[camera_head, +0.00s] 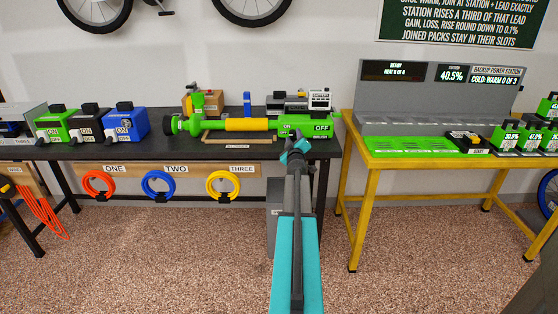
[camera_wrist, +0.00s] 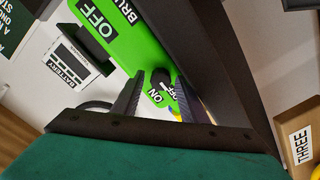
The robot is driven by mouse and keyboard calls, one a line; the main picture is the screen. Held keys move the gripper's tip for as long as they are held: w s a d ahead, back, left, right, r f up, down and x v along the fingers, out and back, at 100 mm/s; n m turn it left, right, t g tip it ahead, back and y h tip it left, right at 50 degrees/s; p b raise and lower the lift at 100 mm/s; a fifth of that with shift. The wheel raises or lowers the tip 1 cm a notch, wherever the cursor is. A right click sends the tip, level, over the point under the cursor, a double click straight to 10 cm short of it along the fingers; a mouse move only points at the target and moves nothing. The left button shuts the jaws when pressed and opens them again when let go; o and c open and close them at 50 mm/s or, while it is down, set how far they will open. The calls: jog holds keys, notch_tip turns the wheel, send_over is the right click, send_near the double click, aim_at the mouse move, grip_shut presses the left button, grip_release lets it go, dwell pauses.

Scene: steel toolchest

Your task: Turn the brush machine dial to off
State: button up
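The brush machine (camera_head: 250,125) is a long green tool with a yellow middle section, lying along the back of the dark table. In the head view its right end carries ON and OFF labels. In the wrist view its green body (camera_wrist: 115,35) fills the upper middle, with a large OFF label. A small black dial-like part (camera_wrist: 161,77) shows by smaller ON and OFF labels. My gripper (camera_wrist: 160,76) is open, its two dark fingertips apart on either side of this part; contact cannot be told. My gripper (camera_head: 297,150) also shows in front of the machine's right end. Which way the dial points is unclear.
A battery unit (camera_head: 319,99) stands behind the machine's right end. Green, black and blue boxes (camera_head: 124,122) stand at left on the dark table (camera_head: 160,152). Coloured hose coils hang below. A yellow table (camera_head: 365,165) with a power station stands at right, beyond a gap.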

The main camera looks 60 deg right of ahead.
jog(key=shift+f, duration=0.1)
jog(key=m+p, duration=0.3)
jog(key=m, duration=0.3)
jog(key=shift+w+p, duration=0.1)
jog(key=shift+p, duration=0.25)
jog(key=m+p, duration=0.5)
jog(key=m, duration=0.1)
jog(key=shift+s+a, duration=0.2)
jog(key=shift+a, duration=0.25)
jog(key=shift+b+v, duration=1.15)
jog(key=shift+v, duration=5.45)
jog(key=w+a+f+n+g+y, duration=0.1)
jog(key=w+a+f+y, duration=0.1)
jog(key=w+a+f, duration=0.2)
jog(key=w+a+f+n+y, duration=0.1)
jog(key=w+a+f+y, duration=0.2)
jog(key=a+f, duration=0.6)
jog(key=shift+w+a+f+g, duration=0.4)
jog(key=shift+w+f, duration=0.55)
jog(key=shift+f, duration=0.95)
